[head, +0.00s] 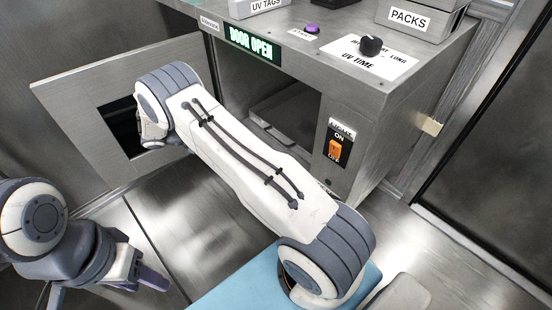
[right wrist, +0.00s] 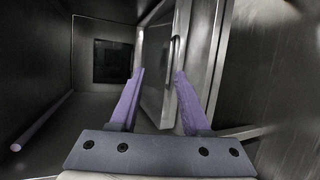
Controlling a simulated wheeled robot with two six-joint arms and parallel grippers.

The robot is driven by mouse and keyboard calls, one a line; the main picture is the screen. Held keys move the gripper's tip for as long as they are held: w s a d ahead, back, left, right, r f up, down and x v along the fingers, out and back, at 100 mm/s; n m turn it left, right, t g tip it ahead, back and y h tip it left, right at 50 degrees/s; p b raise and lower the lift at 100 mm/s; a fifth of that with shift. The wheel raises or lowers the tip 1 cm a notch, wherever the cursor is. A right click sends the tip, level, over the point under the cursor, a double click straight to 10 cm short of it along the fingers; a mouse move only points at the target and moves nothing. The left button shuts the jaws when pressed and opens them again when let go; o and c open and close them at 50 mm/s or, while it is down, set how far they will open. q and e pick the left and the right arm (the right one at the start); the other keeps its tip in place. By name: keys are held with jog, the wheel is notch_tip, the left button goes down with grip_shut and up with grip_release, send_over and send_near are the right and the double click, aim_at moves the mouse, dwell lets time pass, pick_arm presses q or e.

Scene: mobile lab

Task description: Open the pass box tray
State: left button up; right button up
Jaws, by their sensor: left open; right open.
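The pass box (head: 375,95) stands open at the front. Its grey metal tray (head: 284,112) lies inside, partly hidden by my right arm. In the right wrist view the tray (right wrist: 155,75) appears on edge, with a bar-like handle (right wrist: 173,55) along its right side. My right gripper (right wrist: 160,74) is open, its two purple fingers pointing into the chamber. The tray shows between and beyond the fingertips; I cannot tell whether they touch it. The right gripper is hidden in the head view. My left gripper (head: 108,296) is low at the left, open, empty and away from the box.
The box door (head: 70,95), with a dark window, is swung out to the left, close to my right arm. A lit DOOR OPEN sign (head: 251,45), an orange switch (head: 335,149) and a black knob (head: 370,46) are on the box. A pale rod (right wrist: 40,120) runs along the chamber.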

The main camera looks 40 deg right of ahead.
jog(key=m+h+b, duration=0.1)
jog(key=b, duration=0.2)
send_near(274, 140)
pick_arm(q)
notch_tip(274, 140, down, 8)
jog(key=b, duration=0.2)
jog(key=shift+r, duration=0.25)
pick_arm(e)
jog(key=shift+g+h, duration=0.3)
jog(key=x, duration=0.7)
jog(key=f+x, duration=0.1)
jog(key=x, duration=0.2)
jog(key=shift+d, duration=0.3)
grip_shut()
